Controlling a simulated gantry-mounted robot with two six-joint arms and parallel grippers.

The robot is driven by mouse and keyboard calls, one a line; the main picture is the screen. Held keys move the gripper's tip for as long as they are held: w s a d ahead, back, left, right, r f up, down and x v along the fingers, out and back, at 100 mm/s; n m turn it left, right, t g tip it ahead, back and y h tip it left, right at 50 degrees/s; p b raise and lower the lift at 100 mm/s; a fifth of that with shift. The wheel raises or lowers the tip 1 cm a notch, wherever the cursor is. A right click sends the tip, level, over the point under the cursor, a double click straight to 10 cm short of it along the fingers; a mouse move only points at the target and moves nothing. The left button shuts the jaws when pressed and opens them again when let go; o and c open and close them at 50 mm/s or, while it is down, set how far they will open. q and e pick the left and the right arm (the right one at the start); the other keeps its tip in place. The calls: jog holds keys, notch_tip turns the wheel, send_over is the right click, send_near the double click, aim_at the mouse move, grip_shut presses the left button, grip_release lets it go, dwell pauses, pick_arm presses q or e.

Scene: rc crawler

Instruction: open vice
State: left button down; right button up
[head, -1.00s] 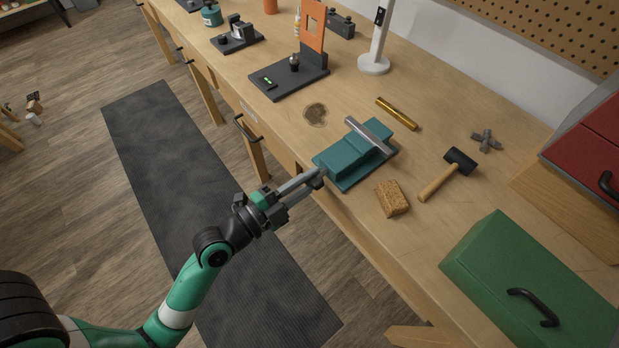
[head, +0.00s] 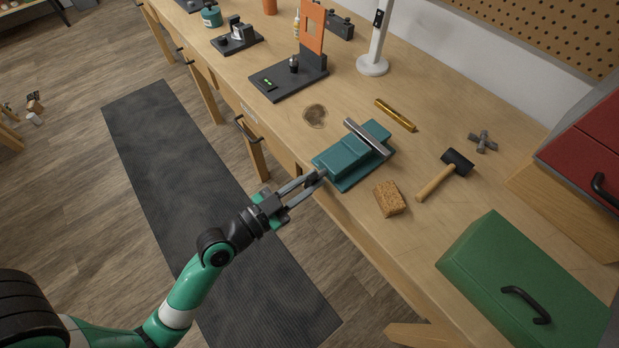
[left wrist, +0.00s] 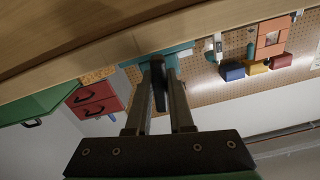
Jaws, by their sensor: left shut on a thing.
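The teal vice (head: 347,158) sits at the front edge of the workbench in the head view. A grey metal rod (head: 367,139) lies across it, at its jaws. My left gripper (head: 318,178) is at the vice's near end, over the bench edge. In the left wrist view my left gripper (left wrist: 160,72) is shut on the vice's dark handle (left wrist: 158,88), which shows between its fingers. The vice (left wrist: 158,54) is partly hidden behind the fingers there. My right gripper is in neither view.
A brown sponge block (head: 390,198), a mallet (head: 445,175), a brass bar (head: 396,115) and a grey knob-like part (head: 483,141) lie near the vice. A green toolbox (head: 520,280) stands at the lower right. A dark stand with an orange plate (head: 311,40) stands farther back.

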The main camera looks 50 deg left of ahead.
pick_arm(q)
jog(key=n+p, duration=0.1)
jog(key=n, duration=0.3)
jog(key=shift+n, duration=0.3)
jog(key=n+p, duration=0.2)
jog(key=n, duration=0.3)
jog(key=shift+d+r+n, duration=0.1)
jog(key=shift+n, duration=0.2)
jog(key=n+p, duration=0.2)
jog(key=n, duration=0.3)
jog(key=n+p, duration=0.1)
jog(key=n, duration=0.4)
jog(key=shift+n, duration=0.3)
jog(key=c, duration=1.1)
grip_release()
jog(key=shift+s, duration=0.1)
